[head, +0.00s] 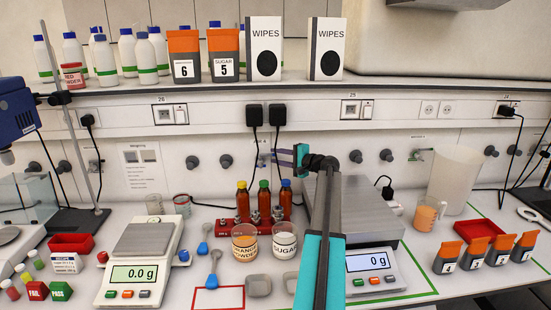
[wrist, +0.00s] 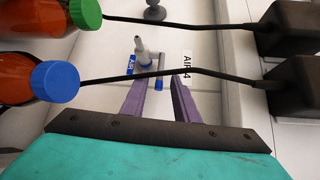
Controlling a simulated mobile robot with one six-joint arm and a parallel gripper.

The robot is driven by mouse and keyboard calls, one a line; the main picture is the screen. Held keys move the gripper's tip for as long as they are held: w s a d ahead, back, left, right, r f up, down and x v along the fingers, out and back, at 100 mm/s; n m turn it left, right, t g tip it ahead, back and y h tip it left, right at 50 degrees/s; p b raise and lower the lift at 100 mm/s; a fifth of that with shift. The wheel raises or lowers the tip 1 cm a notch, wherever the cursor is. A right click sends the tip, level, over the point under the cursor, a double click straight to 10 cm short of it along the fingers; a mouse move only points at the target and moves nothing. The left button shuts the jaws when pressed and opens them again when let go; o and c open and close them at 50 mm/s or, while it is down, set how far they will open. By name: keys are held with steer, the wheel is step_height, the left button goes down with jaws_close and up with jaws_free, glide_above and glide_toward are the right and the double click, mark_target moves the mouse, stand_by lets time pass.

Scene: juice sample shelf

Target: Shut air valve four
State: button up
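Air valve four (wrist: 142,50) is on the white wall panel, a grey nozzle with a blue-marked lever (wrist: 158,82) and a blue "AIR" tag (wrist: 130,65). The label "AIR 4" (wrist: 187,66) is on the wall beside it. In the head view the valve (head: 262,158) is small, just left of my fingertips. My gripper (wrist: 163,79) is open, its two purple fingers pointing at the wall with the lever between or just beyond their tips. I cannot tell whether they touch it. In the head view my gripper (head: 273,157) reaches left from my arm.
Black plugs (head: 266,115) with hanging cables are close above the gripper. Brown bottles with coloured caps (head: 264,200) stand just below it; the blue-capped one (wrist: 50,82) is near in the wrist view. Balances (head: 143,262) and sample cups (head: 245,243) fill the bench.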

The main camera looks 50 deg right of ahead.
steer(key=s+r+b, duration=0.1)
steer(key=s+b, duration=0.2)
steer(key=s, duration=0.9)
steer(key=shift+s+r+b, duration=0.15)
steer(key=shift+r+b, duration=0.2)
steer(key=shift+b, duration=0.05)
